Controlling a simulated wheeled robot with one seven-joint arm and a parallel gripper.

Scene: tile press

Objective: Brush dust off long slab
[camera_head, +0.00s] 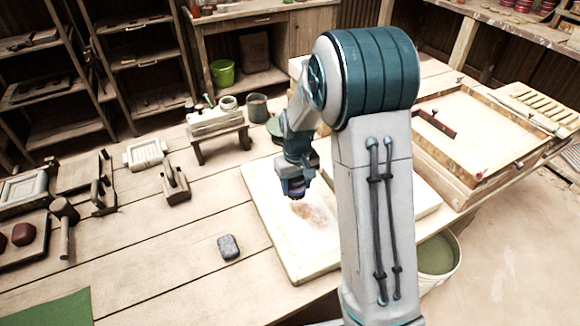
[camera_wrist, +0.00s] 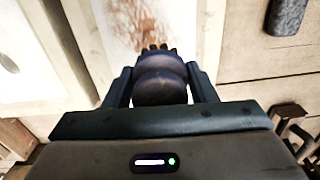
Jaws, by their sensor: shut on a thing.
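The long slab (camera_head: 283,252) is a pale, flat board lying on the wooden table, partly hidden behind my arm. A reddish-brown patch of dust (camera_head: 314,214) lies on its middle; it also shows in the wrist view (camera_wrist: 143,22). My gripper (camera_head: 297,187) is over the slab, at the upper-left side of the dust. In the wrist view my gripper (camera_wrist: 160,88) is shut on a dark, rounded brush (camera_wrist: 160,80), with its bristles pointing toward the dust. I cannot tell whether the bristles touch the slab.
A grey stone block (camera_head: 229,247) lies on the table left of the slab. A small wooden stand (camera_head: 220,140) with jars is behind it. A framed tray (camera_head: 478,135) is at right, and a bucket (camera_head: 438,262) is below the table edge.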

